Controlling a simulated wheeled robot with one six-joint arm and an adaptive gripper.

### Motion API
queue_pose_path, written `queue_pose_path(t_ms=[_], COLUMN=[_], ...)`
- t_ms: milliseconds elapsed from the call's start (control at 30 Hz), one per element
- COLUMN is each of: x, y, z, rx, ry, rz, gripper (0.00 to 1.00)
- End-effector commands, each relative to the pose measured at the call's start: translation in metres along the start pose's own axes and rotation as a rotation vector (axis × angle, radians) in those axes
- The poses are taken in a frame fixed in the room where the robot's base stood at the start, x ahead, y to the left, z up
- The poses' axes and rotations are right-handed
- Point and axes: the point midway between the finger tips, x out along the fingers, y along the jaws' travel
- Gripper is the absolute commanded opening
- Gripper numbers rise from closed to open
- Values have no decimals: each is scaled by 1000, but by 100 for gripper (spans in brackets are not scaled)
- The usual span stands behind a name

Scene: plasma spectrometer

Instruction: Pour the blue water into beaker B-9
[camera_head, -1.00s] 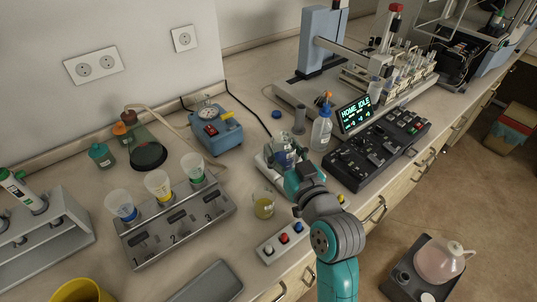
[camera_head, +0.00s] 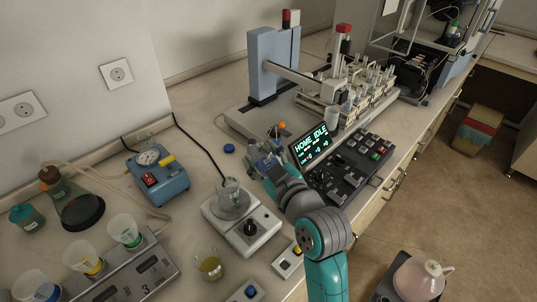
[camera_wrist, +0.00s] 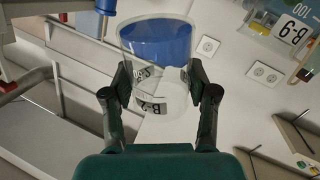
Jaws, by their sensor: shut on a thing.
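My gripper (camera_wrist: 160,95) is shut on a clear beaker (camera_wrist: 125,60) whose label seems to read B-2. Blue shows inside or through its far part, and a paler zone lies near the fingers. In the head view my gripper (camera_head: 268,168) is in front of the dark control box, with the held beaker hard to make out. A label reading B-9 (camera_wrist: 293,32), turned over, shows at the upper right of the wrist view; its vessel is cut off. A clear beaker (camera_head: 230,190) stands on the white stirrer (camera_head: 243,228), left of my gripper; its label is unreadable.
A beaker with yellowish liquid (camera_head: 209,266) stands in front of the stirrer. The control box with a lit display (camera_head: 314,143) is close to my gripper's right. A blue pump (camera_head: 158,178), a flask (camera_head: 75,205) and several coloured cups are at left. Bench behind the stirrer is mostly clear.

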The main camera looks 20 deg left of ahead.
Motion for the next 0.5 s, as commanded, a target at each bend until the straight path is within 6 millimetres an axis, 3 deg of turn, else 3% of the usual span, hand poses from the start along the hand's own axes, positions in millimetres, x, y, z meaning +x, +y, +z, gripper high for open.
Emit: queue_pose_path(t_ms=[100,500], x=[2,8], y=[-11,-40], z=[-4,-6], rx=[-169,-553], ry=[-33,-116], rz=[-2,1], gripper=[20,20])
